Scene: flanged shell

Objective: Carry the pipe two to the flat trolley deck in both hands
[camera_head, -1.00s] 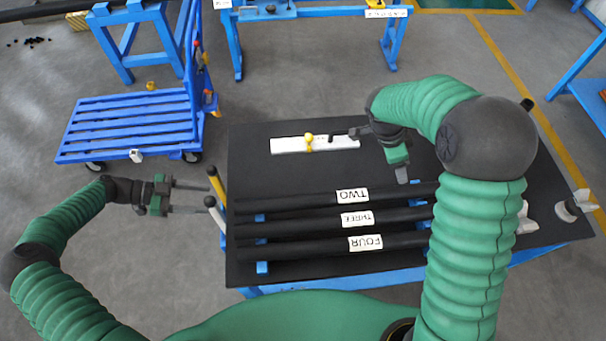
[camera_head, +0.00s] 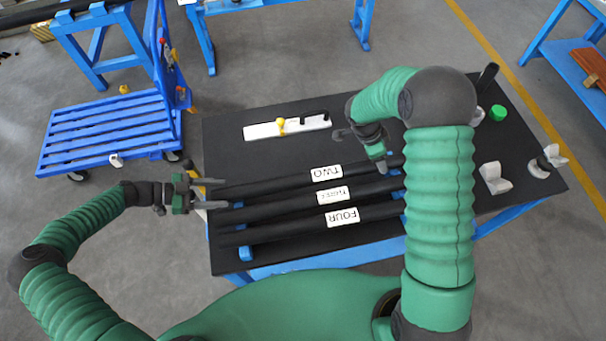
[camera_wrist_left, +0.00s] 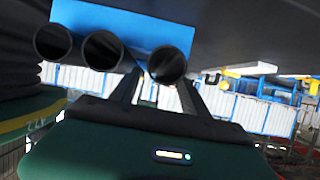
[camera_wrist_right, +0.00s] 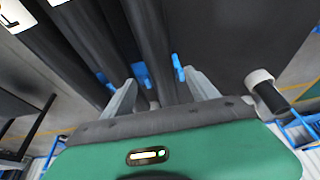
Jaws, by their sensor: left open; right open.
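Pipe two (camera_head: 290,177) is the farthest of three black pipes lying side by side on the black table, with a white TWO label. My open left gripper (camera_head: 226,192) is at its left end; in the left wrist view a pipe end (camera_wrist_left: 167,64) shows between and beyond the fingers (camera_wrist_left: 155,92). My open right gripper (camera_head: 362,152) is over the right part of pipe two; in the right wrist view a dark pipe (camera_wrist_right: 150,45) runs between its fingers (camera_wrist_right: 160,92). Contact cannot be told. The flat blue trolley deck (camera_head: 108,128) is at the left, empty.
Pipe three (camera_head: 290,202) and pipe four (camera_head: 290,225) lie nearer me. A white bar with a yellow knob (camera_head: 281,126) lies behind pipe two. White blocks (camera_head: 494,178) and a green cap (camera_head: 498,112) are at the table's right. Floor shows between table and trolley.

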